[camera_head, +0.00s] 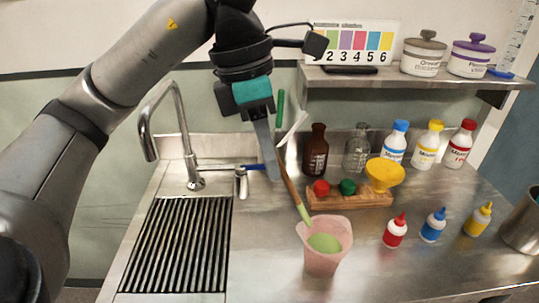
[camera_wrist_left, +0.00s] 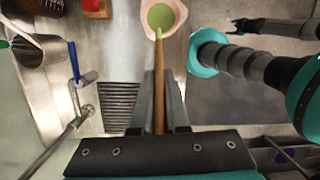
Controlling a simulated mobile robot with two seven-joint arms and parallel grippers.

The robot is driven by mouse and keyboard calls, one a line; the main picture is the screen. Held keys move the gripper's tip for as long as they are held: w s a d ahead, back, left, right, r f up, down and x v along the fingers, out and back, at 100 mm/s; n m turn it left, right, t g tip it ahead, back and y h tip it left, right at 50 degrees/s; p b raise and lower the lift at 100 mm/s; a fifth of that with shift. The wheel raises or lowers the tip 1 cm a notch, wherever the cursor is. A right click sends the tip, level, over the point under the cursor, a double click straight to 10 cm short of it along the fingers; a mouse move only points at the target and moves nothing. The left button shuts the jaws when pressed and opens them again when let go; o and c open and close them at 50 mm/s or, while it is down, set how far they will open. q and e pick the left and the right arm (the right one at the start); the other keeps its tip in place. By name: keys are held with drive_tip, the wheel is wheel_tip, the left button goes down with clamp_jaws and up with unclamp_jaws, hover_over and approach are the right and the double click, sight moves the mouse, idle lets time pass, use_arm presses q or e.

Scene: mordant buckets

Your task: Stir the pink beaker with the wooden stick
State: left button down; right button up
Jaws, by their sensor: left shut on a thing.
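The pink beaker (camera_head: 322,262) stands upright on the steel counter and holds green liquid (camera_head: 325,243). It also shows at the top of the left wrist view (camera_wrist_left: 177,22). My left gripper (camera_head: 277,160) is above and left of the beaker, shut on the wooden stick (camera_head: 290,187). The stick slants down to the right, and its greenish lower end is at the beaker's mouth. In the left wrist view the stick (camera_wrist_left: 159,85) runs between the two fingers toward the liquid. How deep its tip sits is unclear.
A wooden rack (camera_head: 350,200) with red and green caps and a yellow funnel (camera_head: 384,173) stands behind the beaker. Small dropper bottles (camera_head: 396,232) are to its right. A tap (camera_head: 180,120) and slotted drain (camera_head: 175,245) are left. A shelf (camera_head: 420,80) overhangs the back.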

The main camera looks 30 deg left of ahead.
use_arm(q)
drive_tip(key=p+v, duration=0.2)
drive_tip(key=v, duration=0.1)
drive_tip(key=d+p+v, duration=0.1)
drive_tip(key=p+v, duration=0.2)
drive_tip(key=v, duration=0.1)
drive_tip(key=w+d+p+v, duration=0.1)
drive_tip(key=p+v, duration=0.2)
drive_tip(key=shift+r, duration=0.45)
drive_tip(key=shift+f, duration=0.1)
